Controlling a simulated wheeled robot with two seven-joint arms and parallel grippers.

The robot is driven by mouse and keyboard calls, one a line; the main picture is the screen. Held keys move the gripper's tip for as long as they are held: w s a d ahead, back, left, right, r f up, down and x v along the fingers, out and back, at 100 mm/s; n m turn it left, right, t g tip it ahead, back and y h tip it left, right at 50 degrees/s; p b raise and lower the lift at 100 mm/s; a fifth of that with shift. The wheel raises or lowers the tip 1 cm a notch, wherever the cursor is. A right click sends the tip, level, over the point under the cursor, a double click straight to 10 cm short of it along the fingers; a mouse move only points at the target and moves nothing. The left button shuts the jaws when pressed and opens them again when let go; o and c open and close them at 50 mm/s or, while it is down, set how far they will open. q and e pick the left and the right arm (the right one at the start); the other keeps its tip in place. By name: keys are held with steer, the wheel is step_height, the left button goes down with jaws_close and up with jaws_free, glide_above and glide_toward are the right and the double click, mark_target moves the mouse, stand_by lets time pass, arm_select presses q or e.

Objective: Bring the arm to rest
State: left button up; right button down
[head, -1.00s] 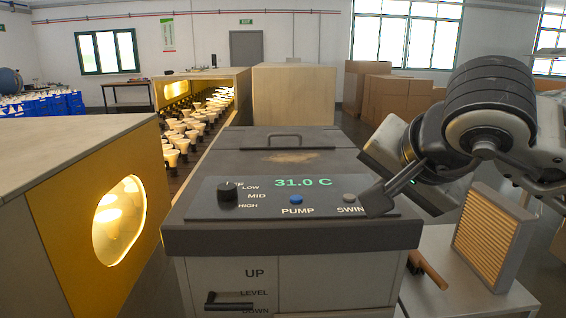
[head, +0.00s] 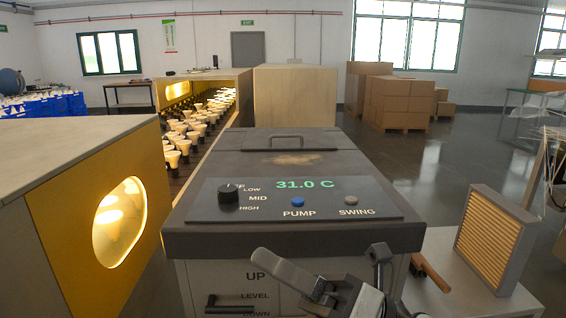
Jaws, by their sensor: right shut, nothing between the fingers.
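My right gripper (head: 275,264) is low in front of the grey machine (head: 345,238), at the bottom of the head view. Its fingers are shut and empty, and it points up and to the left. It covers part of the machine's front face, near the UP, LEVEL and DOWN labels. The machine's control panel (head: 325,204) is uncovered, with a black knob (head: 228,194), a blue PUMP button (head: 297,202) and a grey SWING button (head: 351,201). The display (head: 305,183) reads 31.0 C. My left gripper is out of view.
A side stand (head: 440,292) at right holds a pleated filter (head: 492,240) and a brown-handled tool (head: 430,272). A yellow-sided cabinet (head: 75,215) with a lit window stands at left. Bulbs (head: 180,135) line a conveyor behind.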

steer(key=w+d+f+m+t+h, duration=0.2)
steer(key=d+f+m+t+h, duration=0.45)
steer(key=m, duration=0.65)
steer(key=w+d+f+m+t+h, duration=0.3)
steer(key=f+m+t+h, duration=0.3)
steer(key=f+m+h, duration=0.5)
steer(key=s+d+f+m+g+h, duration=0.1)
steer(key=s+d+f+m+g, duration=0.2)
steer(key=s+f+m, duration=0.3)
steer(key=s+d+f+m+g+h, duration=0.1)
steer(key=s+d+f+m+g, duration=0.2)
steer(key=f, duration=1.1)
steer(key=s+m+g, duration=0.2)
steer(key=s+m, duration=0.2)
steer(key=m, duration=0.1)
steer(key=shift+f+m, duration=0.25)
steer(key=shift+m, duration=0.05)
